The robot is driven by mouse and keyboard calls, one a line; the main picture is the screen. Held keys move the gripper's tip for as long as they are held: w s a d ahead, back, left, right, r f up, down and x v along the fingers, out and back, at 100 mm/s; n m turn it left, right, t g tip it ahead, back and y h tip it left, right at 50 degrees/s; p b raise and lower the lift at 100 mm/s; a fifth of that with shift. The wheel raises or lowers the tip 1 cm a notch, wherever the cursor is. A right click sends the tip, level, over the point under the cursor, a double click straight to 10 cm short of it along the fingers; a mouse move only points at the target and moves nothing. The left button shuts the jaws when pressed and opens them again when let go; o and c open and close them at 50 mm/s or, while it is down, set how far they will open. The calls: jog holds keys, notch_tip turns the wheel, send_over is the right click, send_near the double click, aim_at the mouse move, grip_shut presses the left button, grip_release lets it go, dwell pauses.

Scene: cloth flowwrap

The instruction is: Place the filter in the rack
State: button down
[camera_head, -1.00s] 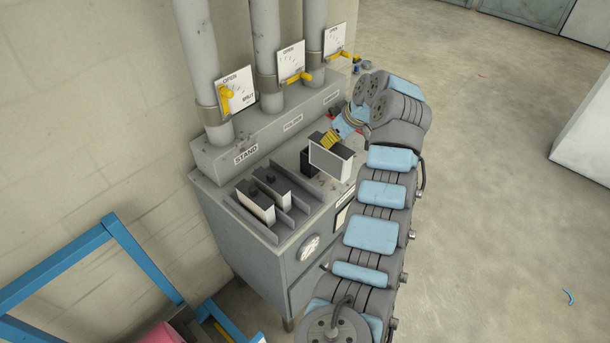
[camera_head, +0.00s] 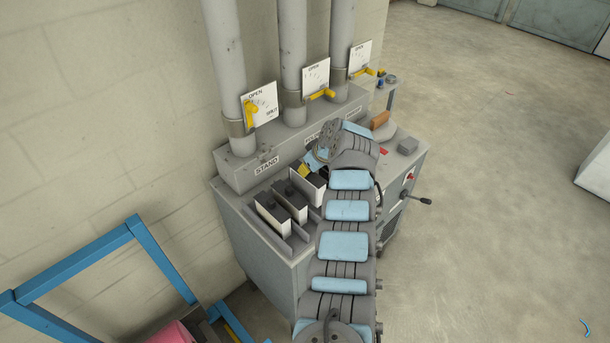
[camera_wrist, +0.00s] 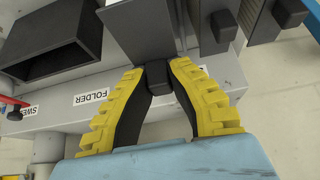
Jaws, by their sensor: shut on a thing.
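My gripper (camera_wrist: 158,78) has its yellow fingers shut on the dark knob of a filter (camera_wrist: 140,28). In the head view my gripper (camera_head: 304,171) is partly hidden by my arm. The held filter (camera_head: 309,190), dark with a pale face, is upright and lined up beside two other filters at the rack (camera_head: 300,232). My arm covers its right part. Whether its bottom touches the rack is hidden. The two other filters, a nearer one (camera_head: 271,219) and a middle one (camera_head: 291,206), sit in the rack with knobs up.
A dark open box (camera_wrist: 48,42) lies left of the held filter in the wrist view. Pipes with yellow valve levers (camera_head: 322,94) stand behind the rack. A blue frame (camera_head: 80,262) is at the lower left. A hand crank (camera_head: 420,200) sticks out at the right.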

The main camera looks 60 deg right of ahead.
jog(key=shift+w+f, duration=0.45)
jog(key=shift+f, duration=0.15)
jog(key=shift+f+p, duration=0.3)
jog(key=shift+f, duration=1.25)
jog(key=shift+f, duration=0.2)
jog(key=c, duration=1.2)
grip_release()
jog(key=shift+o, duration=0.2)
jog(key=shift+r, duration=0.1)
jog(key=shift+r, duration=0.15)
jog(key=shift+v, duration=1.35)
jog(key=shift+b+v, duration=0.85)
jog(key=shift+v, duration=3.75)
